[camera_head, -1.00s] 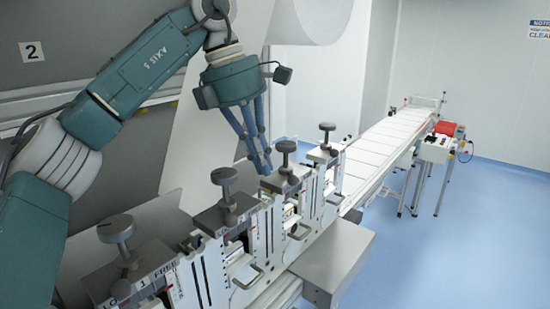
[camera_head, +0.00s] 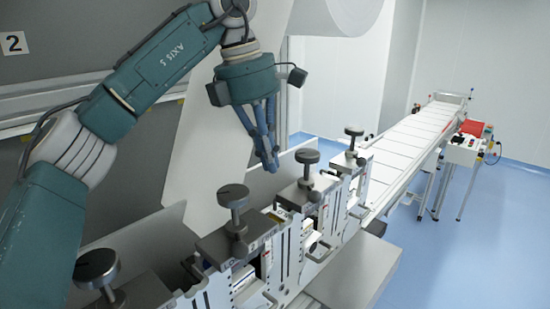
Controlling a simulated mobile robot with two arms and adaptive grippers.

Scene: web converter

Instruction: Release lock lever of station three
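My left gripper (camera_head: 272,166) hangs fingers-down from its teal wrist. Its blue fingers come together at the tips, and it looks shut and empty. The tips are apart from the stations, left of the third station's dark round knob (camera_head: 307,157). This station is third from the near end of a row of metal units. A small grey handle (camera_head: 318,250) projects from the front of the row near station three. I cannot tell whether it is the lock lever, or how that lever is set. My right gripper is not in view.
Neighbouring knobs stand at the second station (camera_head: 233,195), the nearest one (camera_head: 97,267) and the farthest one (camera_head: 354,131). A white sheet (camera_head: 205,150) hangs behind my gripper. A conveyor (camera_head: 415,145) runs away at the right. The blue floor (camera_head: 480,240) there is clear.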

